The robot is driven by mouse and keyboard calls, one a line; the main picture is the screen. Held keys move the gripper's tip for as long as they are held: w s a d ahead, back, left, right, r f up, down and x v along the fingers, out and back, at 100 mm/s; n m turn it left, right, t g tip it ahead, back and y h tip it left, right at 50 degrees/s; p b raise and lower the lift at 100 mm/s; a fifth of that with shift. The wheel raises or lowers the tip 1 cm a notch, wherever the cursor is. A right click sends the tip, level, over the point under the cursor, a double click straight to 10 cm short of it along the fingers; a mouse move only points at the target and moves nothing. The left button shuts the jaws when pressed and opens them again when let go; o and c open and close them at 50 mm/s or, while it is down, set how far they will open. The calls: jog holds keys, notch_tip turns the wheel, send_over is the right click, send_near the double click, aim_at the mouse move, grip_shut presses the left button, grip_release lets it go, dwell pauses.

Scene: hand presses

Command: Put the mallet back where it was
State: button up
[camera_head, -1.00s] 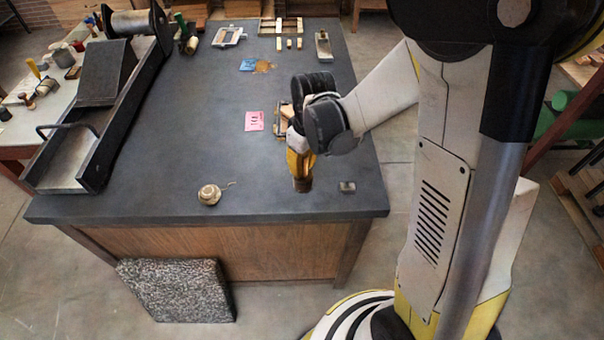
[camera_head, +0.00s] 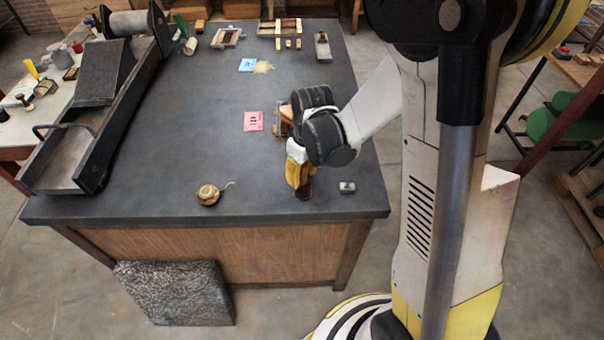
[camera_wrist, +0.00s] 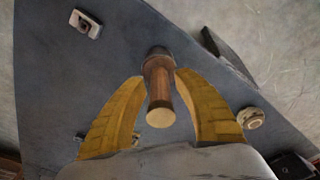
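The mallet (camera_head: 304,191) is a small brown wooden piece, mostly hidden by my gripper in the head view, near the front right edge of the dark table (camera_head: 190,130). In the wrist view the mallet (camera_wrist: 158,85) stands along the camera's line of sight, its pale round end near me and its darker, wider end away. My gripper (camera_wrist: 160,76) has its two yellow fingers on either side of it, with the tips closed in against its sides. In the head view my gripper (camera_head: 300,172) points down. Whether the mallet touches the table is not clear.
A small metal block (camera_head: 347,187) lies right of the mallet. A twine ball (camera_head: 208,194) lies to the left. A long press (camera_head: 100,110) fills the left side. The table's middle is clear.

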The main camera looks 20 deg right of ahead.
jog(key=r+p, duration=0.1)
jog(key=r, duration=0.3)
jog(key=s+r+p, duration=0.1)
jog(key=r, duration=0.3)
jog(key=r+p, duration=0.1)
jog(key=r, duration=0.3)
jog(key=shift+s+d+r, duration=0.15)
jog(key=shift+d, duration=0.15)
jog(key=s+r+m+t, duration=0.5)
jog(key=s+r+t, duration=0.1)
jog(key=s+r, duration=0.4)
jog(key=shift+s+a+r+h, duration=0.2)
jog(key=shift+s+r+h, duration=0.15)
jog(key=shift+s, duration=0.5)
